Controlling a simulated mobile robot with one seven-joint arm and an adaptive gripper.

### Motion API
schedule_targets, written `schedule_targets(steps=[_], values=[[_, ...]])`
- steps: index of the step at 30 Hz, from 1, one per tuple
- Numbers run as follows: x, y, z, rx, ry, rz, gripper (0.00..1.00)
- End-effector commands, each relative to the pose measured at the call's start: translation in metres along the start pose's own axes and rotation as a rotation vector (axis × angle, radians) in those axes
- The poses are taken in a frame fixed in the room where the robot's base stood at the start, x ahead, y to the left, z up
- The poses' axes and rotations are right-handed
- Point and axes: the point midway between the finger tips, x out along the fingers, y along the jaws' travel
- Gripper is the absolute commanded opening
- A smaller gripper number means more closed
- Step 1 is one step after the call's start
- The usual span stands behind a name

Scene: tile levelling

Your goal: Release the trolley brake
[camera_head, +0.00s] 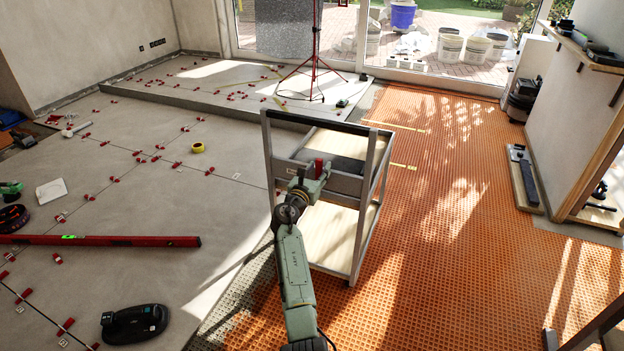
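The trolley (335,232) stands upright in the middle of the view, with a grey metal frame, a dark top handle bar and a pale wooden lower shelf. My arm reaches up to it from the bottom. My gripper (317,172) is at the trolley's near side, at about the height of its upper tray. A small red part (319,168) shows right at the gripper's fingers. I cannot tell whether it is the brake lever or whether the fingers hold it. The fingertips are too small and partly hidden to tell open from shut. The trolley's feet are partly hidden.
Orange matting (440,190) lies clear to the right of the trolley. Grey tiles with red levelling clips lie left, with a long red level (100,240) and a black tool (135,323). A red tripod (314,55) stands behind. A wall with shelves (590,45) bounds the right.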

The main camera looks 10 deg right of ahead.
Motion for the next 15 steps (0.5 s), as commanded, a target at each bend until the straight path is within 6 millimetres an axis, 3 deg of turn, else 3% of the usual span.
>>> schedule_targets(steps=[15], values=[[-0.095,0.000,-0.001,0.000,0.002,0.002,0.37]])
